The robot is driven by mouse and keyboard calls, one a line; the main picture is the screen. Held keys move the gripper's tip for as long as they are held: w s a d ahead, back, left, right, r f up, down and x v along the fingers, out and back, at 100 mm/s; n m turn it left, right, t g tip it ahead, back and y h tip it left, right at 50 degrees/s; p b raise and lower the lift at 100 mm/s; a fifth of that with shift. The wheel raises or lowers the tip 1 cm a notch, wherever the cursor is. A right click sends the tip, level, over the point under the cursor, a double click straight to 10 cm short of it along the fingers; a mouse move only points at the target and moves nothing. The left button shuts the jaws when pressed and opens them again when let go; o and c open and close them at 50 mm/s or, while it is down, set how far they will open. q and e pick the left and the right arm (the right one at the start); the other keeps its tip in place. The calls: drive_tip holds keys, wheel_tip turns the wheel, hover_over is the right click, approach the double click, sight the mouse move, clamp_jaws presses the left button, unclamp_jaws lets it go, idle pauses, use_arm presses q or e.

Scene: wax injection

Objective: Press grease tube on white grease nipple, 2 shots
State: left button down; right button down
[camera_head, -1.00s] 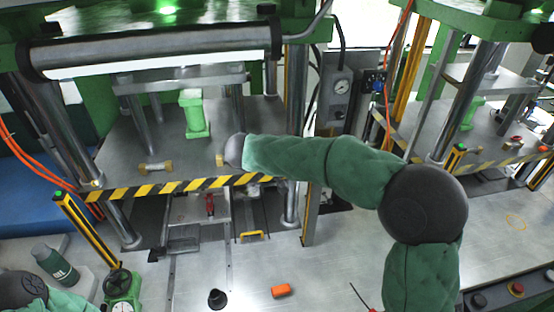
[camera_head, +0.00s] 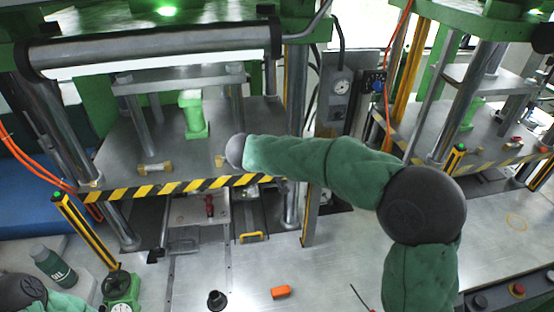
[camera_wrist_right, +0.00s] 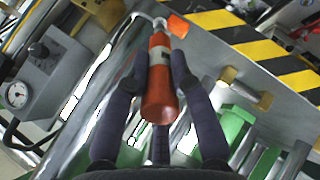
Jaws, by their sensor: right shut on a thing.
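In the right wrist view, my right gripper (camera_wrist_right: 160,72) is shut on the grease tube (camera_wrist_right: 159,92), an orange-red cylinder with a pale band. Its far end is by a curved metal piece and a small orange part (camera_wrist_right: 177,25), close to the black-and-yellow striped edge. Whether they touch I cannot tell. In the head view, my right arm reaches left across the press; its gripper is hidden behind the rounded wrist. I cannot make out the white grease nipple with certainty. Part of my left arm shows at the lower left of the head view, its gripper out of frame.
The striped press edge (camera_head: 150,190) runs under the right wrist. A brass-ended piece (camera_head: 155,168) lies on the press plate (camera_head: 120,150). An oil bottle (camera_head: 53,265) is at the lower left.

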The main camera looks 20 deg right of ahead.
use_arm(q)
drive_tip(key=shift+f+b, duration=0.5)
use_arm(e)
drive_tip(key=shift+w+d+f, duration=0.3)
drive_tip(key=shift+d+f, duration=0.1)
drive_tip(key=shift+f, duration=0.05)
drive_tip(key=shift+s+a+r, duration=0.15)
drive_tip(key=shift+a+r, duration=0.1)
drive_tip(key=shift+r, duration=0.05)
idle(0.6)
drive_tip(key=shift+s+a+r, duration=0.25)
drive_tip(key=shift+r, duration=0.05)
use_arm(q)
drive_tip(key=shift+f+b, duration=0.4)
idle(1.3)
drive_tip(key=shift+f+b, duration=0.6)
use_arm(e)
drive_tip(key=shift+x, duration=0.9)
drive_tip(key=shift+s+a+r, duration=0.2)
drive_tip(key=shift+r, duration=0.05)
idle(0.5)
use_arm(q)
drive_tip(key=shift+r, duration=0.1)
use_arm(e)
drive_tip(key=shift+s+a+r, duration=0.25)
drive_tip(key=shift+r, duration=0.1)
